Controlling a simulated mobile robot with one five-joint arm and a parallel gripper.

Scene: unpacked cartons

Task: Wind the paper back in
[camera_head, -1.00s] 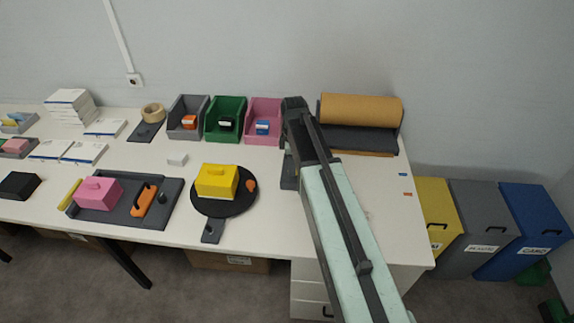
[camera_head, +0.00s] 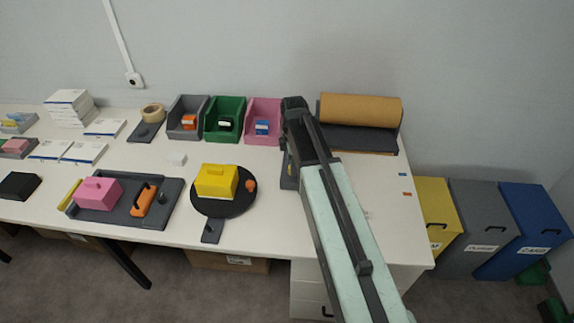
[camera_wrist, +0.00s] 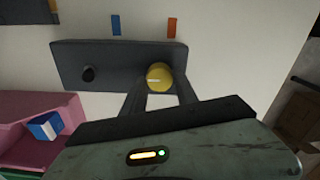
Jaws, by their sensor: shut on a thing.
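The brown paper roll (camera_head: 360,108) lies on its dark holder (camera_head: 355,138) at the back right of the table. A thin strip of brown paper (camera_head: 385,152) shows along the holder's front edge. A dark grey plate (camera_wrist: 115,60) carries a black knob (camera_wrist: 89,74) and a round yellow knob (camera_wrist: 158,75). My gripper (camera_wrist: 160,88) is shut on the yellow knob, one finger on each side. In the head view the plate (camera_head: 288,178) is partly hidden by my arm, and the fingertips are hidden too.
Pink (camera_head: 264,130), green (camera_head: 224,130) and grey (camera_head: 185,128) bins stand left of my arm. A black turntable (camera_head: 225,208) with a yellow box (camera_head: 216,181) stands nearer the front. Blue (camera_head: 405,174) and orange (camera_head: 407,193) markers lie on clear table at the right.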

